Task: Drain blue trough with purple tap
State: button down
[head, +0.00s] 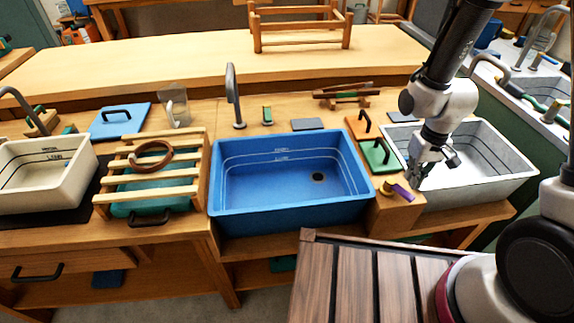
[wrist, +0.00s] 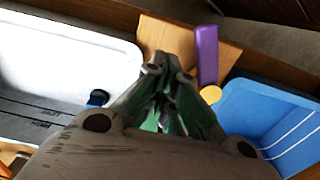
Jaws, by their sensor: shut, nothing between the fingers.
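The blue trough (head: 232,190) sits in the bench at the centre of the head view. A dark round drain shows in its floor, with level lines on the back wall. I cannot tell whether water is in it. The purple tap handle (head: 403,192) is on a wooden block to the right of the trough, beside a brass part (head: 387,187). The purple handle (wrist: 207,55) also shows in the wrist view, just right of my gripper's fingertips (wrist: 170,65). My gripper (head: 418,176) is shut and empty, above the right of the block, apart from the handle as far as I see.
A white-grey trough (head: 500,178) lies right of the block, under my arm. A green lid with a handle (head: 380,156) lies behind the block. A curved spout (head: 234,95) stands behind the blue trough. A slatted rack (head: 150,188) and cream trough (head: 75,185) are left.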

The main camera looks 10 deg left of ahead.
notch_tip(320, 180, up, 6)
jog(key=s, duration=0.1)
jog(key=shift+s, duration=0.35)
dwell(0.3)
jog(key=c, duration=2.2)
grip_release()
jog(key=shift+a, duration=0.1)
